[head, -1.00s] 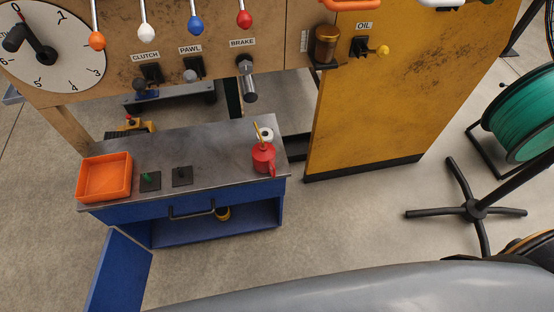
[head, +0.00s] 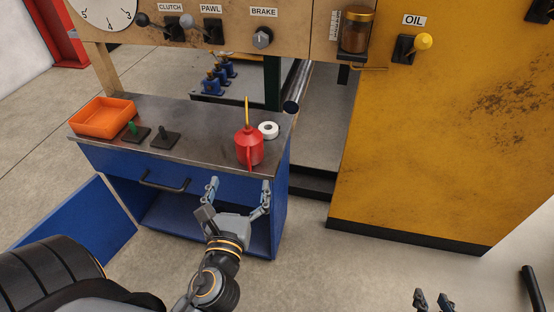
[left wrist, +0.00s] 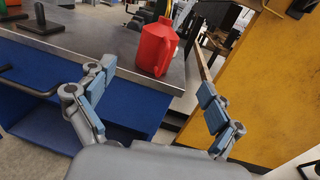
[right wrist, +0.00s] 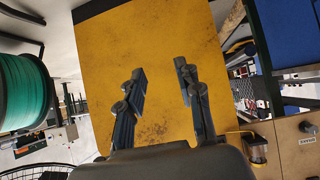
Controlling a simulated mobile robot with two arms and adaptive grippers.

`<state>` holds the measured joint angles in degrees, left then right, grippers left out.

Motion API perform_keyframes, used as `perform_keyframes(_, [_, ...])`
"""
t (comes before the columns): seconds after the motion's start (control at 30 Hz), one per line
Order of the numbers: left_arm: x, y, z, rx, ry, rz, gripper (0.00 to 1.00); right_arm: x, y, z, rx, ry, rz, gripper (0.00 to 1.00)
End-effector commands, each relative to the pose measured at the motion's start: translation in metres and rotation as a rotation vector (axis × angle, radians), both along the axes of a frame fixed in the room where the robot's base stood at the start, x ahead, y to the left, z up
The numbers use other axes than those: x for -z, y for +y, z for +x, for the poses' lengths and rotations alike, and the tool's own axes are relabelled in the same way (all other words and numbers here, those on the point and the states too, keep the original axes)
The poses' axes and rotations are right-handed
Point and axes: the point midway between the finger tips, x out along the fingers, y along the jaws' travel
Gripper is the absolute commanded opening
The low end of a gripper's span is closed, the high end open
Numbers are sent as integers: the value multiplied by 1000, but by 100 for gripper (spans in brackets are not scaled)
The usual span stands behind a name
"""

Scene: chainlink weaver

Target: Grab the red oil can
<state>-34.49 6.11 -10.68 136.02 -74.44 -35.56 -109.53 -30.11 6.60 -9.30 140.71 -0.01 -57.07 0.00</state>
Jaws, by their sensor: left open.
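The red oil can (head: 249,149) stands upright on the grey metal top of the blue workbench, near its right front edge. It has a yellow spout and a red handle. In the left wrist view the can (left wrist: 155,46) sits ahead, between the directions of the two fingers. My left gripper (head: 240,188) is open and empty, in front of the bench edge, below and short of the can. My right gripper (head: 433,300) shows at the bottom right of the head view. In the right wrist view its fingers (right wrist: 160,80) are apart with nothing between them.
A white tape roll (head: 268,130) lies right behind the can. An orange tray (head: 103,118) and two small levers on dark bases (head: 164,138) are on the bench's left. A yellow machine panel (head: 420,150) stands to the right. A blue door (head: 75,225) hangs open at left.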

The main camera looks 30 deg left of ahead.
Motion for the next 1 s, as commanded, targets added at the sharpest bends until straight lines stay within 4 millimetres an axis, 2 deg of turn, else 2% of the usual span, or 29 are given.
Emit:
perform_keyframes(0.17, [-8, 11, 24, -3, -11, 16, 92, 3, -3, -9, 4, 51, -11, 35])
perform_keyframes(0.4, [-5, 27, 66, -3, -8, 13, 92, 6, -4, -10, 5, 59, -14, 35])
perform_keyframes(0.63, [-4, 33, 81, -2, -6, 10, 92, 4, -3, -6, 3, 37, -9, 35])
perform_keyframes(1.0, [-6, 51, 124, -1, -6, 10, 92, -31, 11, 25, -13, -198, 46, 35])
